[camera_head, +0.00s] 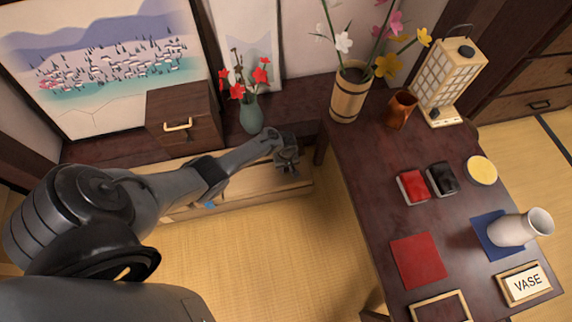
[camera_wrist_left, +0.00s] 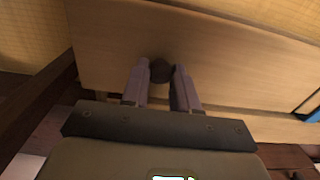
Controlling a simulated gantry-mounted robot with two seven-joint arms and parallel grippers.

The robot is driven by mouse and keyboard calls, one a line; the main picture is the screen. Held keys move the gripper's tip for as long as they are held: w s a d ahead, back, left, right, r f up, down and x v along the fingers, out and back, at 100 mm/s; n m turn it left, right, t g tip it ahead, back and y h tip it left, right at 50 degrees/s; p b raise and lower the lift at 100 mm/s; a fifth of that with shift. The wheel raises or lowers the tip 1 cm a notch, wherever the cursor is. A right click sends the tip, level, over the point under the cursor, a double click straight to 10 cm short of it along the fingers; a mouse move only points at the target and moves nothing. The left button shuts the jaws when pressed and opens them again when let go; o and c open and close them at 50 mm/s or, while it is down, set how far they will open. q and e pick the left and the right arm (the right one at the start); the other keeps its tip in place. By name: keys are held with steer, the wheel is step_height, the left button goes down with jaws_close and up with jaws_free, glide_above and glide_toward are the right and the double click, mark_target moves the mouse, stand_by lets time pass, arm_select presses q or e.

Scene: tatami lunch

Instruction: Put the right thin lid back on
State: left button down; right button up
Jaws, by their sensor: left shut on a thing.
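A thin light-wood lid (camera_wrist_left: 110,50) with a dark round knob (camera_wrist_left: 160,70) fills much of the left wrist view. My left gripper (camera_wrist_left: 160,85) has its two fingers closed on either side of this knob. In the head view, my left gripper (camera_head: 288,165) is over the right end of a long, low light-wood box (camera_head: 235,200) on the floor side of the dark shelf. The gripper and forearm hide part of the box and lid there. I cannot tell whether the lid is seated or raised. My right gripper is not in view.
A teal vase (camera_head: 251,115) with red flowers stands close behind my left forearm, beside a dark drawer box (camera_head: 184,118). A dark table (camera_head: 365,185) with several objects is to the right. A small blue thing (camera_head: 208,204) shows at the box. The tatami (camera_head: 270,255) in front is clear.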

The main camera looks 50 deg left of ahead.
arm_select(q)
steer(key=c, duration=0.8)
jaws_free()
steer(key=shift+r, duration=0.1)
